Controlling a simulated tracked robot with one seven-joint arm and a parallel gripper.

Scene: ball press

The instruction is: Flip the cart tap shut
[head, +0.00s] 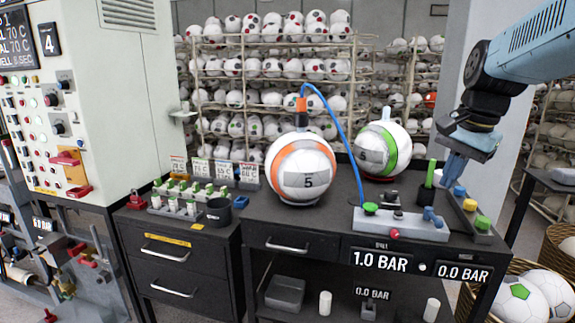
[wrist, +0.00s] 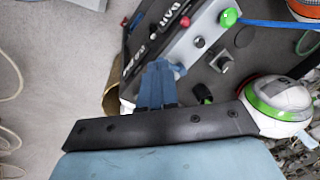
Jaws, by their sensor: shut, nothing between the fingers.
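The cart tap appears to be the small blue lever (head: 432,215) at the right end of the grey valve block (head: 400,224) on the black cart top. In the wrist view a blue piece of it (wrist: 179,70) shows just right of my fingertips. My gripper (head: 449,182) has blue fingers pointing down, closed together and empty. In the head view it is above and slightly right of the tap. In the wrist view its fingers (wrist: 158,68) partly cover the block's end. I cannot tell whether they touch the tap.
A ball marked 5 (head: 302,170) stands on the cart, with a blue hose (head: 345,130) running from its top to the block. A green-striped ball (head: 383,150) stands behind. A green-topped post (head: 428,180) and colored buttons (head: 471,205) are close to my gripper. Signs read 1.0 BAR and 0.0 BAR.

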